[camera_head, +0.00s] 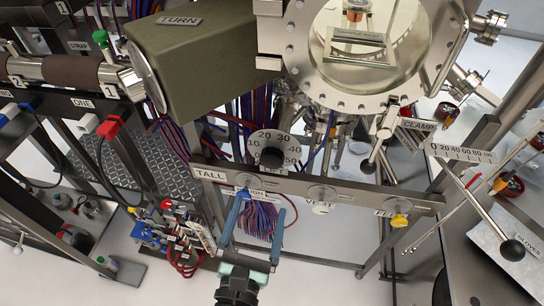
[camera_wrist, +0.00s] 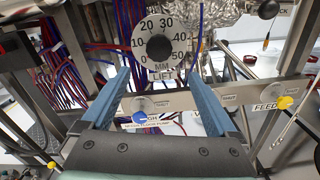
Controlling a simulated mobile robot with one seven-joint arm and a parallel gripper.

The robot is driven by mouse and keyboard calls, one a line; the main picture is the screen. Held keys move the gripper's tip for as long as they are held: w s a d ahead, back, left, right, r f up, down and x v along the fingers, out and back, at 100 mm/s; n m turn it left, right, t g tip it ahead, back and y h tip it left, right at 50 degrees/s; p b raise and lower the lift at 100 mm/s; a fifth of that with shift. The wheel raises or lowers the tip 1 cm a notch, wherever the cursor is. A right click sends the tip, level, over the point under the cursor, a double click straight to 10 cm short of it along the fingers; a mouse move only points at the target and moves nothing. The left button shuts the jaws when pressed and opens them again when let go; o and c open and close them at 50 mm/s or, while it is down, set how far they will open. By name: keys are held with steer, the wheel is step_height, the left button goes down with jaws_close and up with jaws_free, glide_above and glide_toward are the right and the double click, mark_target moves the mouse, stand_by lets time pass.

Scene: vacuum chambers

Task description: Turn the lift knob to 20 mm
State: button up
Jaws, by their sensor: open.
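I cannot make out a pointer mark on the knob. My gripper (camera_head: 261,202) is open and empty, below and in front of the dial. In the wrist view its two blue fingers (camera_wrist: 155,72) point toward the dial, apart from the knob.
The rail (camera_head: 330,190) also carries a blue knob (camera_head: 243,194) and a yellow knob (camera_head: 399,220). A round chamber window (camera_head: 370,75) is above right. An olive box labelled TURN (camera_head: 200,45) is above left. A ball-ended lever (camera_head: 368,166) projects right of the dial.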

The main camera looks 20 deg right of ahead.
mark_target(270, 164)
steer(key=p+x, duration=0.1)
steer(key=x, duration=1.1)
steer(key=c, duration=1.4)
